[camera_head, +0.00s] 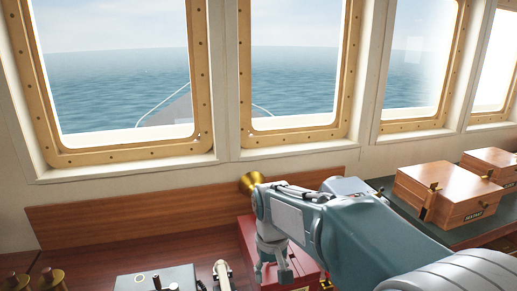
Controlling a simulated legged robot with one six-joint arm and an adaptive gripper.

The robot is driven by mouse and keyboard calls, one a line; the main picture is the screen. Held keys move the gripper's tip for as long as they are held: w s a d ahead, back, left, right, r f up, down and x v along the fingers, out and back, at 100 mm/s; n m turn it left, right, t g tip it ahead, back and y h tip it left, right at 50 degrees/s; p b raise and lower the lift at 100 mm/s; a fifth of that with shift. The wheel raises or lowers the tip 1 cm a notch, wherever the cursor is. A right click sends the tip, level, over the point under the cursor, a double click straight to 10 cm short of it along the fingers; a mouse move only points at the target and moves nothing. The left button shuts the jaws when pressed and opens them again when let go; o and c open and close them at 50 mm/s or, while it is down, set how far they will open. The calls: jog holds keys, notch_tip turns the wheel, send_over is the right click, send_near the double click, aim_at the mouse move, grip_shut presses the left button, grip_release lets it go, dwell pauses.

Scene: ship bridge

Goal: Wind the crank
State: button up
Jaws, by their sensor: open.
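My gripper (272,268) hangs at the end of my blue-grey arm, pointing down, with its fingers apart. It is in front of or over a red box (308,272), and I cannot tell whether it touches it. No crank can be made out with certainty. A small pale handle-like piece (221,270) stands just left of my gripper, apart from it, cut off by the bottom edge. A brass flared piece (252,181) shows behind my arm's wrist. My arm hides much of the red box and what lies behind it.
A grey box with a round fitting (155,279) sits at the bottom left of centre. Brass knobs (50,279) stand at the lower left. Wooden boxes (450,192) (491,163) rest on a dark counter at right. Framed windows (120,70) rise behind the wooden console.

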jog(key=s+d+r+m+t, duration=0.1)
jog(key=s+d+r+t, duration=0.1)
jog(key=s+d, duration=0.4)
jog(key=s+d+r+m+t, duration=0.2)
jog(key=s+d, duration=0.4)
jog(key=s, duration=0.6)
jog(key=shift+s+d+r+t, duration=0.3)
jog(key=shift+s+r+t, duration=0.15)
jog(key=shift+t, duration=0.35)
